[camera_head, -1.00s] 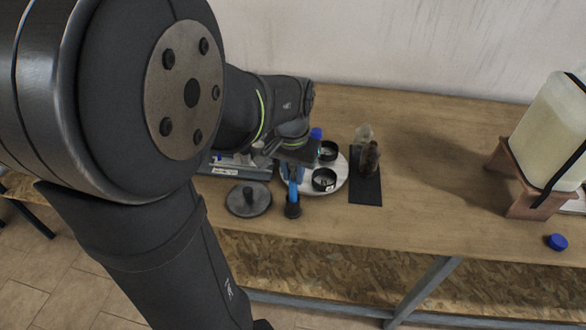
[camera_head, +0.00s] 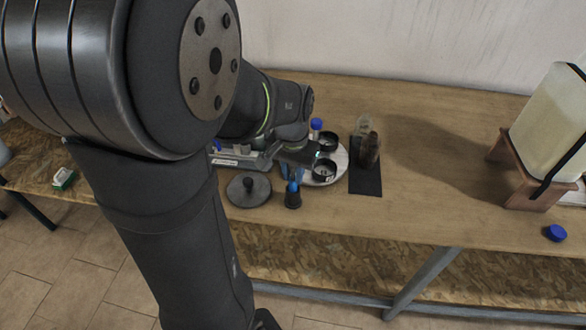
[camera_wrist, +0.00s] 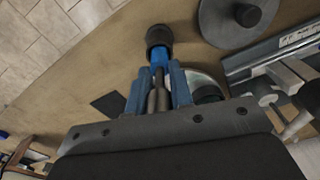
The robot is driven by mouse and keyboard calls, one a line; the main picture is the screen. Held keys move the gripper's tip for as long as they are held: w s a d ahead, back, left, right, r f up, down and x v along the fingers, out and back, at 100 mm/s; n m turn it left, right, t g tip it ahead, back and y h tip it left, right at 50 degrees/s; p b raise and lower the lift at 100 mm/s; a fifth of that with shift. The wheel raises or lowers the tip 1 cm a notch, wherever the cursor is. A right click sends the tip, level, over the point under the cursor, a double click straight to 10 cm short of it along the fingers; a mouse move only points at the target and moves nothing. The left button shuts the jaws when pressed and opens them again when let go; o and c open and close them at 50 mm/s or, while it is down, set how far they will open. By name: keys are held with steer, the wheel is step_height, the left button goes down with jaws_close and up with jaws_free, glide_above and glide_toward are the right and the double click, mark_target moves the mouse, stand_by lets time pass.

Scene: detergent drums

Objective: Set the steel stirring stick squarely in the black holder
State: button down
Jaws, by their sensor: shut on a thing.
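The black holder (camera_head: 293,200) is a small dark cup near the table's front edge; it also shows at the top of the wrist view (camera_wrist: 158,37). My gripper (camera_wrist: 158,85) has blue fingers and is shut on a slim grey piece (camera_wrist: 158,97), which looks like the steel stirring stick. A blue part (camera_wrist: 158,58) lies between the fingertips and the holder's mouth. Whether it belongs to the stick I cannot tell. The gripper is just behind the holder in the head view. The stick's lower end is hidden, so its seating and squareness cannot be told.
A black disc with a knob (camera_head: 248,190) stands close left of the holder. Behind are a pale round tray (camera_head: 340,165) with black rings (camera_head: 324,170) and a dark mat (camera_head: 366,182) bearing bottles (camera_head: 368,146). A jerrycan (camera_head: 556,125) and blue cap (camera_head: 555,233) are far right.

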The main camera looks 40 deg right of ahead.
steer(key=shift+f, duration=0.1)
stand_by(0.3)
steer(key=c, duration=0.8)
jaws_free()
steer(key=shift+r, duration=3.8)
steer(key=shift+f, duration=3.8)
steer(key=shift+r, duration=0.1)
steer(key=shift+r, duration=3.75)
